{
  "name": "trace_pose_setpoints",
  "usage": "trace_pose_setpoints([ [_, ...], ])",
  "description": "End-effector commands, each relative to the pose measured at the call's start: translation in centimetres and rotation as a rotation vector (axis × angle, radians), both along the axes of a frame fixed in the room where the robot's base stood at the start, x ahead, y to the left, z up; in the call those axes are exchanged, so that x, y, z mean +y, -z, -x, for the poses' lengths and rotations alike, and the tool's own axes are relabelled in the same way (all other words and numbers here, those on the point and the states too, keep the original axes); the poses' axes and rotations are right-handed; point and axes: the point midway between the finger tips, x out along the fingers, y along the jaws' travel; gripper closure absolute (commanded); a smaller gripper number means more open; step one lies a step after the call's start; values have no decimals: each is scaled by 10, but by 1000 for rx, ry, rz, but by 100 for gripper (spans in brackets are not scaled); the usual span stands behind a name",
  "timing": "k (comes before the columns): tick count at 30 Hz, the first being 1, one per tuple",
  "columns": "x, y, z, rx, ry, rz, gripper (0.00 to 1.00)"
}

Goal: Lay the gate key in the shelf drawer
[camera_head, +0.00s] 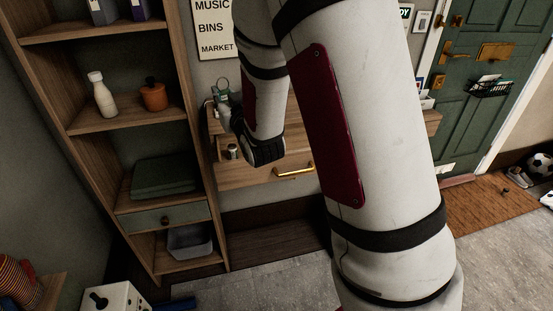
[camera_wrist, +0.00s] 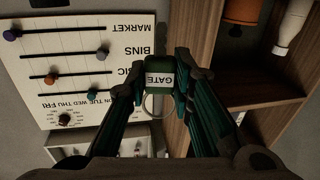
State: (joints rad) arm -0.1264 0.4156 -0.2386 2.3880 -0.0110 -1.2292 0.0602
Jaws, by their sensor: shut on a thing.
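The gate key shows in the wrist view as a dark green tag (camera_wrist: 160,79) with a white label reading GATE and a pale ring below it. My gripper (camera_wrist: 161,70) is shut on this tag, with a fingertip on either side. In the head view my gripper (camera_head: 224,100) is above the left end of the wall table, right of the shelf unit. The shelf drawer (camera_head: 166,217) is low in the wooden shelf unit, with a grey-green front and a round knob. It looks closed, so its inside is hidden. My gripper is above and right of it, well apart.
The shelf unit (camera_head: 193,128) holds a white bottle (camera_head: 102,95), an orange pot (camera_head: 154,95) and folded green cloth (camera_head: 165,174). A grey bin (camera_head: 190,242) is under the drawer. The wall table has a brass-handled drawer (camera_head: 270,171). The floor before the shelf looks partly clear.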

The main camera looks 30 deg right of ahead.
Motion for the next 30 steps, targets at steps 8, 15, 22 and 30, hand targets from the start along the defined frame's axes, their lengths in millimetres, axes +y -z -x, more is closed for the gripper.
trace_pose_setpoints([
  [8,-47,19,11,-7,89,12,94],
  [15,-82,37,35,-5,159,4,94],
  [22,-100,49,52,0,196,-8,94],
  [30,-107,54,31,4,203,-8,94],
])
